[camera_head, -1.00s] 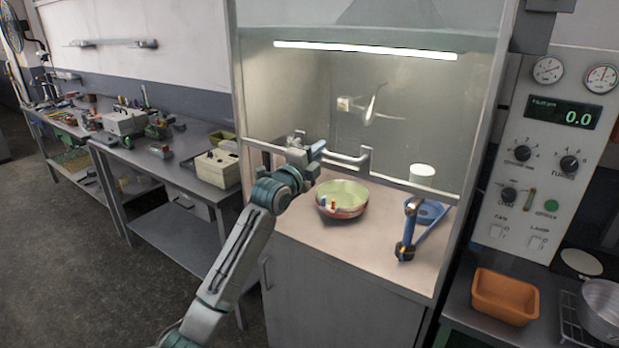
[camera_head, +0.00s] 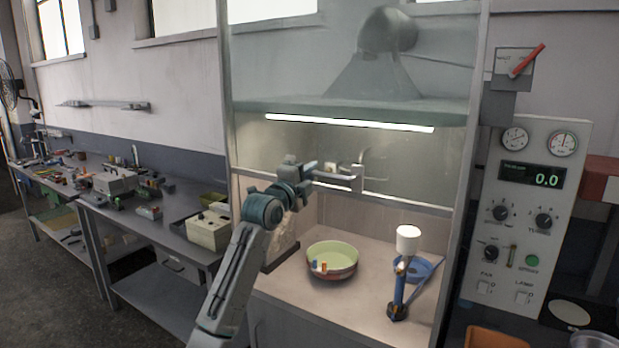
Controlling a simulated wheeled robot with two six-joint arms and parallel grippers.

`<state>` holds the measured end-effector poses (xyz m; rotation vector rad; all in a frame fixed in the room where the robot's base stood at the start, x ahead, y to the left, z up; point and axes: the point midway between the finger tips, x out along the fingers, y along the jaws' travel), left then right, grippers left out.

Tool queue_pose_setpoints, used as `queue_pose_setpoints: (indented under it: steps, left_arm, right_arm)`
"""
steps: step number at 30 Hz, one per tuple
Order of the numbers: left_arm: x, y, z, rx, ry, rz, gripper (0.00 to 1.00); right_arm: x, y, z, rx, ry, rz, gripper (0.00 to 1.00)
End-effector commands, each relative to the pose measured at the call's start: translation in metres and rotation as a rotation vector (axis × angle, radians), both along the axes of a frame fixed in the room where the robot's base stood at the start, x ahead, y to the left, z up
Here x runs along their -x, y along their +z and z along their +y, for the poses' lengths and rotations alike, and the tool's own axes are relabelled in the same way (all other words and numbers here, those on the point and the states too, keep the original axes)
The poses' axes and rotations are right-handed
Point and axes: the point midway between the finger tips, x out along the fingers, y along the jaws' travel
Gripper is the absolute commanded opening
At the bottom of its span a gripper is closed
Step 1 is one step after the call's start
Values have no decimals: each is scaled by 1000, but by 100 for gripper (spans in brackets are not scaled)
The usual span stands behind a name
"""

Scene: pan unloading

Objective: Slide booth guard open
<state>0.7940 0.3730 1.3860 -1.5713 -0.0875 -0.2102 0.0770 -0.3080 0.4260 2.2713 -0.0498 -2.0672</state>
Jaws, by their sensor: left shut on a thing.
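The booth guard is a clear pane with a pale bottom rail (camera_head: 415,204) across the front of the booth. Its bar handle (camera_head: 338,179) sticks out from the rail. My left gripper (camera_head: 312,171) is shut on the left part of this handle; the fingertips are small and hard to make out. The guard is partly raised, with a gap between its rail and the booth counter (camera_head: 300,293). My right gripper is not in view.
Inside the booth stand a green-lined red pan (camera_head: 332,259) with small coloured pieces, a blue stand (camera_head: 398,292) with a white cup (camera_head: 408,238), and a blue dish (camera_head: 420,268). A control panel (camera_head: 515,220) is at right, a cluttered bench (camera_head: 150,228) at left.

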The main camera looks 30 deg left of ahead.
Motion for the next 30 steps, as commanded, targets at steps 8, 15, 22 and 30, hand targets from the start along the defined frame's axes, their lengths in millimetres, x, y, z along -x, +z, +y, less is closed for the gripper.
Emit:
queue_pose_setpoints:
  steps: [8, 15, 22, 30]
  left_arm:
    - [0, 0, 0, -1, 0, -1, 18]
    - [0, 0, 0, 0, 0, -1, 30]
    - [9, -4, 1, -3, 1, -1, 30]
    - [59, -17, 5, -8, 2, -3, 30]
  right_arm:
    - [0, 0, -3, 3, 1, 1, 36]
    - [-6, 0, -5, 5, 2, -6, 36]
    - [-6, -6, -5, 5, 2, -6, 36]
    - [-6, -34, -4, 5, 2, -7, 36]
